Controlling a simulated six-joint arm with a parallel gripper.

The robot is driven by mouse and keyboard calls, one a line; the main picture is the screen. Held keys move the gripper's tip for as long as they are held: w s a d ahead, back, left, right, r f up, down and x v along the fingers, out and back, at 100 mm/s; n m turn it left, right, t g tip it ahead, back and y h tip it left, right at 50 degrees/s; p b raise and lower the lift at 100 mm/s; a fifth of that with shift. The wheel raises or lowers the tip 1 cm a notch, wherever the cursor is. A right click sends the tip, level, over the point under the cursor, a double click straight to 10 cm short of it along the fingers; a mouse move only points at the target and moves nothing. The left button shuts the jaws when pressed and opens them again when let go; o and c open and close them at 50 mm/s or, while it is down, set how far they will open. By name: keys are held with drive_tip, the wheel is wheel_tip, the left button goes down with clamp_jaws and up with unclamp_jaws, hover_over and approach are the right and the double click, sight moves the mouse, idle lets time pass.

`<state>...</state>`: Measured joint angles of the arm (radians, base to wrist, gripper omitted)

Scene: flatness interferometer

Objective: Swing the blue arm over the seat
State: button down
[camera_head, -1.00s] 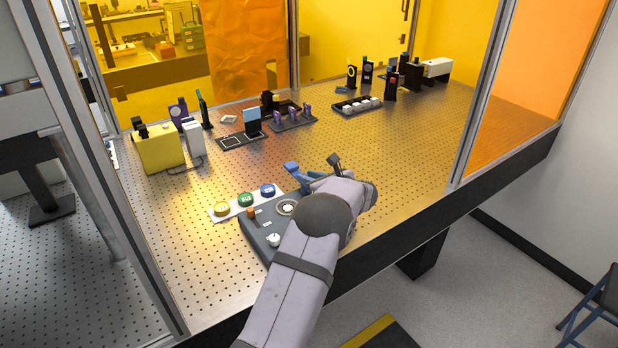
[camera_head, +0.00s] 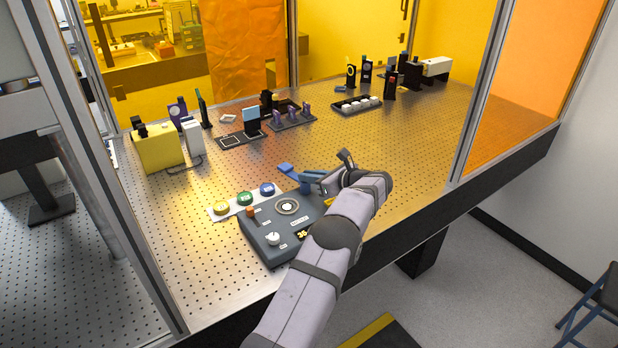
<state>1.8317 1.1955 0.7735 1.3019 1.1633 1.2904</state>
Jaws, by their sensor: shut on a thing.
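The blue arm (camera_head: 287,170) stands at the back right of a dark grey instrument (camera_head: 262,236). Its free end points to the back left, away from the round seat (camera_head: 287,206). My gripper (camera_head: 318,183) is shut on the blue arm near the instrument's back right corner. My wrist hides part of the fingers and the grip.
A yellow box (camera_head: 158,150) stands back left. The perforated table is clear to the right.

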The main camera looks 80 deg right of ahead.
drive_tip(key=shift+d+r, duration=0.1)
drive_tip(key=shift+r, duration=0.1)
idle(0.3)
drive_tip(key=c, duration=1.8)
unclamp_jaws()
drive_tip(key=shift+f, duration=0.1)
drive_tip(key=shift+s, duration=0.1)
drive_tip(key=b+v, duration=0.3)
drive_tip(key=v, duration=0.2)
drive_tip(key=shift+s, duration=0.35)
drive_tip(key=shift+s+a+r, duration=0.45)
drive_tip(key=shift+s+a, duration=0.1)
